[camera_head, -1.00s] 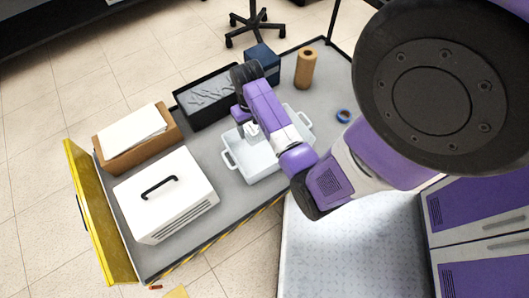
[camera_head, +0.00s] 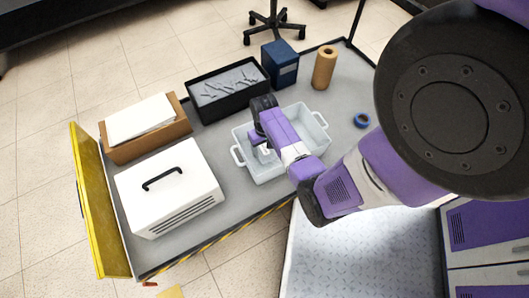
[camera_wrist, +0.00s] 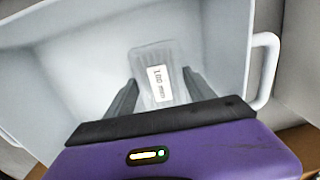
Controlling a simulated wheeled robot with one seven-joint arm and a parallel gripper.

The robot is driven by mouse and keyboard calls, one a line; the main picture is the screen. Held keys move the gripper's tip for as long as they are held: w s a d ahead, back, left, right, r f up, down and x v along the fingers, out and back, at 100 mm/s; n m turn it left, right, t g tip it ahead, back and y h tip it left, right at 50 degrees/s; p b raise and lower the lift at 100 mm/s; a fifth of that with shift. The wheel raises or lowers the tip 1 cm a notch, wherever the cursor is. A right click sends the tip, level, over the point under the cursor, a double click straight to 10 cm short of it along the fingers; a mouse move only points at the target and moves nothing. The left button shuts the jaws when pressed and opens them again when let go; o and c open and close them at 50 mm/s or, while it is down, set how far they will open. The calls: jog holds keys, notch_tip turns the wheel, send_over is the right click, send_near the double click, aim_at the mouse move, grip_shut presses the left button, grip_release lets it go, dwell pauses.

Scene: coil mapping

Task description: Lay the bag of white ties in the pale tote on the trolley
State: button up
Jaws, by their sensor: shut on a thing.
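The pale tote (camera_head: 318,150) stands on the grey trolley (camera_head: 222,152), with a handle at each end. My gripper (camera_head: 262,152) is down at the left part of the tote, partly covered by my own arm in the head view. In the wrist view my gripper (camera_wrist: 160,82) is shut on the bag of white ties (camera_wrist: 152,55), a clear bag with a white label reading "100 mm". The bag is inside the tote's outline, over its pale floor (camera_wrist: 100,60). I cannot tell whether it touches the floor.
A black bin of grey pieces (camera_head: 228,88), a blue box (camera_head: 280,64) and a brown roll (camera_head: 324,68) stand behind the tote. A blue tape ring (camera_head: 362,120) lies right. A white case (camera_head: 170,190) and a brown box with papers (camera_head: 145,130) stand left.

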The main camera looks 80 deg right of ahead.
aim_at(265, 149)
jog(key=shift+f+b, duration=0.45)
jog(key=shift+f, duration=1)
jog(key=shift+f, duration=0.1)
jog(key=shift+f, duration=0.1)
jog(key=o, duration=1.4)
notch_tip(265, 149, up, 12)
jog(key=p, duration=0.5)
jog(key=shift+r, duration=0.2)
